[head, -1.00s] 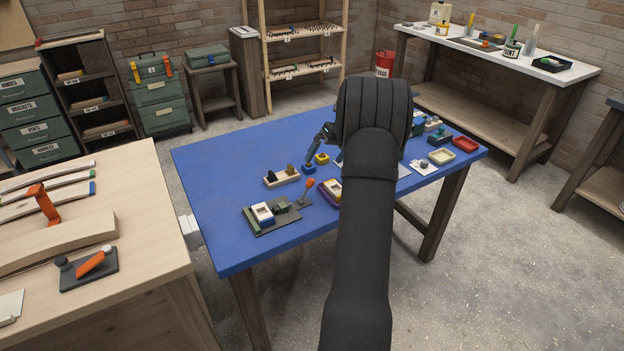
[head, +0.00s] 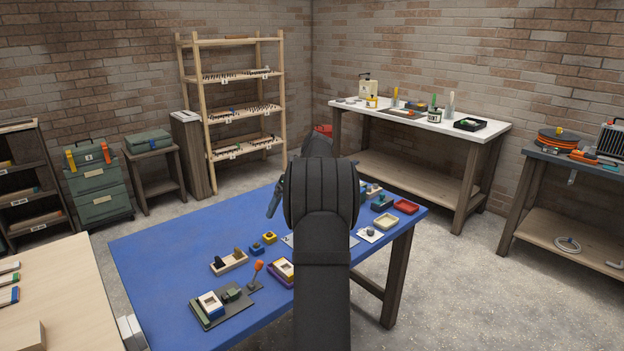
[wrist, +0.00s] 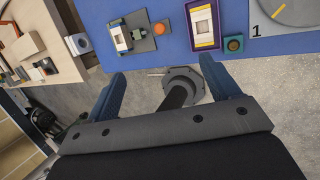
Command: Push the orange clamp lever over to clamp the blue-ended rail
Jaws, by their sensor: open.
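The blue-ended rail (head: 8,296) shows only by its end on the pale wooden bench at the left edge of the head view. The orange clamp lever is out of the head view. In the wrist view, a small orange lever (wrist: 5,65) shows at the far left on the wooden bench, partly cut off; I cannot tell its exact position. My gripper (wrist: 162,68) is open and empty, its two blue fingers spread over the floor beside the blue table's edge. It is far from the bench items.
The blue table's left part is clear.

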